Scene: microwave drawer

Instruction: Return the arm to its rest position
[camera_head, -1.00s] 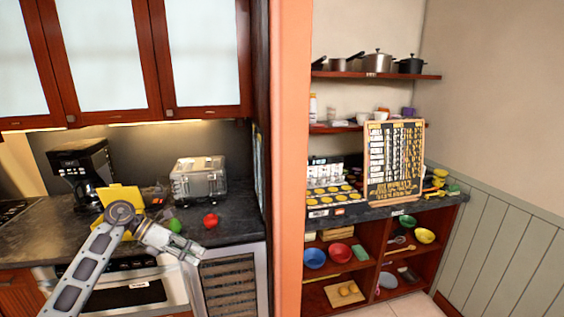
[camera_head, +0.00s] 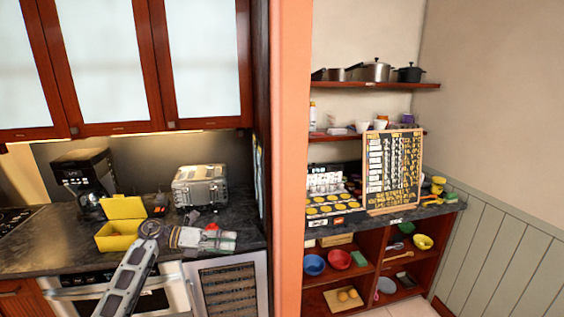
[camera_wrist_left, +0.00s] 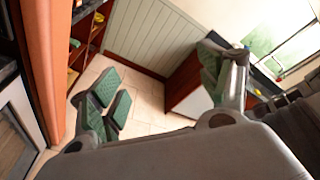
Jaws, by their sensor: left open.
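My left arm comes in from the bottom left in the head view, bends at a grey joint over the counter, and points right. My left gripper (camera_head: 222,240) is at the end, in front of the counter edge, its green pads partly showing. In the left wrist view the gripper (camera_wrist_left: 160,78) is open, its green-padded fingers wide apart with only floor and wall between them. It holds nothing. My right gripper is in neither view. The steel appliance (camera_head: 172,290) under the counter is partly hidden by my arm.
A yellow open box (camera_head: 117,236), a coffee maker (camera_head: 84,172) and a toaster (camera_head: 200,187) stand on the dark counter (camera_head: 40,240). A red round item (camera_head: 212,226) is partly hidden behind my gripper. An orange wall edge (camera_head: 290,160) rises to the right.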

